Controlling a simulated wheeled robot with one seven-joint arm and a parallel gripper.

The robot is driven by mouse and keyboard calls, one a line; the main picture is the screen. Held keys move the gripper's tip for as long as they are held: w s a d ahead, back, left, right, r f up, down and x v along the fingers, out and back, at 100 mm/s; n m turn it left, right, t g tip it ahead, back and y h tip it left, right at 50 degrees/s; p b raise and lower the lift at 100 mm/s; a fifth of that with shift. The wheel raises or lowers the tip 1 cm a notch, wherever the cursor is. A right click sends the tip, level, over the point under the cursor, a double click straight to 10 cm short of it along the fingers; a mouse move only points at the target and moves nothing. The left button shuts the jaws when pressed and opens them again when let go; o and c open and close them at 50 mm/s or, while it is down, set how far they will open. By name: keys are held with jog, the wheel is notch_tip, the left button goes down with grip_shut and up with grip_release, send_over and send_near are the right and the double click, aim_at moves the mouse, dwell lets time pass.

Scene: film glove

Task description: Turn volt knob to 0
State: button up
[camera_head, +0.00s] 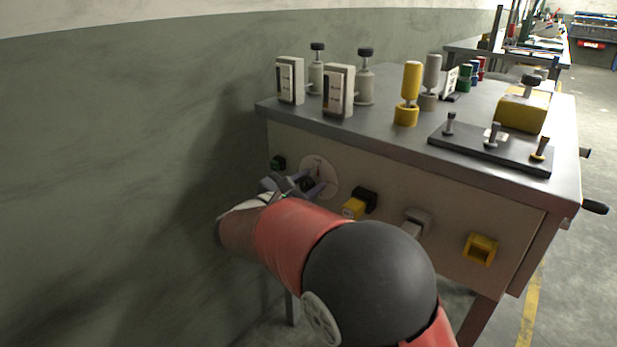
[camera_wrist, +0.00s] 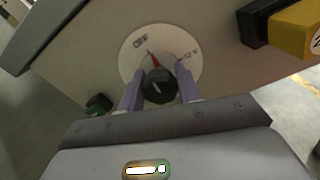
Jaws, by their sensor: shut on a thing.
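The volt knob is a black round knob (camera_wrist: 158,86) with a white line and a red pointer, on a round pale dial plate (camera_wrist: 128,55) with dark lettering. In the wrist view the pointer tilts up and slightly left, between lettering at upper left and at right. My gripper (camera_wrist: 159,90) has its two purple fingers on either side of the knob, shut on it. In the head view the dial plate (camera_head: 322,172) shows on the bench's front panel, with my gripper (camera_head: 312,190) at it; the knob is partly hidden there by my gripper.
A yellow and black switch (camera_wrist: 290,30) sits right of the dial, and a small green button (camera_wrist: 98,104) lies lower left in the wrist view. A grey handle (camera_head: 417,222) and a yellow square socket (camera_head: 480,249) are farther right on the panel. The wall (camera_head: 130,150) is close at left.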

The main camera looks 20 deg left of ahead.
jog(key=shift+a+f+n, duration=0.1)
jog(key=shift+n, duration=0.6)
jog(key=o, duration=1)
jog(key=shift+c, duration=0.2)
jog(key=v, duration=0.7)
jog(key=shift+s+b, duration=0.3)
jog(key=shift+s, duration=0.1)
jog(key=shift+s+a, duration=0.1)
jog(key=shift+a, duration=0.05)
